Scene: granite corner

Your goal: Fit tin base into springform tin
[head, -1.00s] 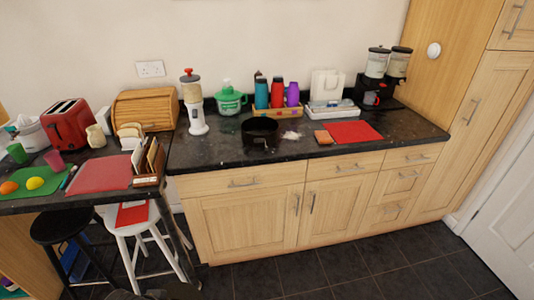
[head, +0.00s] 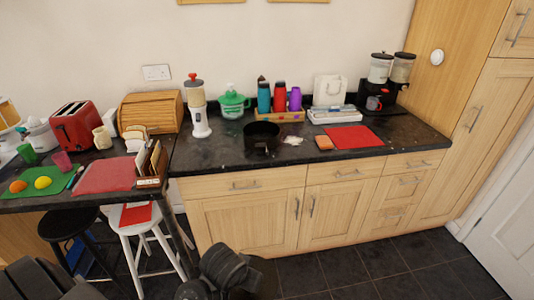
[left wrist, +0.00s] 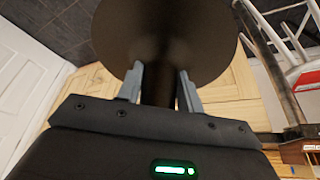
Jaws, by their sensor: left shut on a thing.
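The springform tin (head: 262,130) is a dark round ring standing on the black counter, near the front edge in the middle of the head view. The tin base (left wrist: 165,35) is a dark round disc, large in the left wrist view. My left gripper (left wrist: 160,88) is shut on the tin base, with a finger on either side of its near part. In the head view my left gripper (head: 232,268) is low at the bottom, in front of the cabinets and well below the counter top. The disc is hard to make out there against the dark floor. My right gripper is not in view.
A white stool (head: 140,222) stands left of my gripper.

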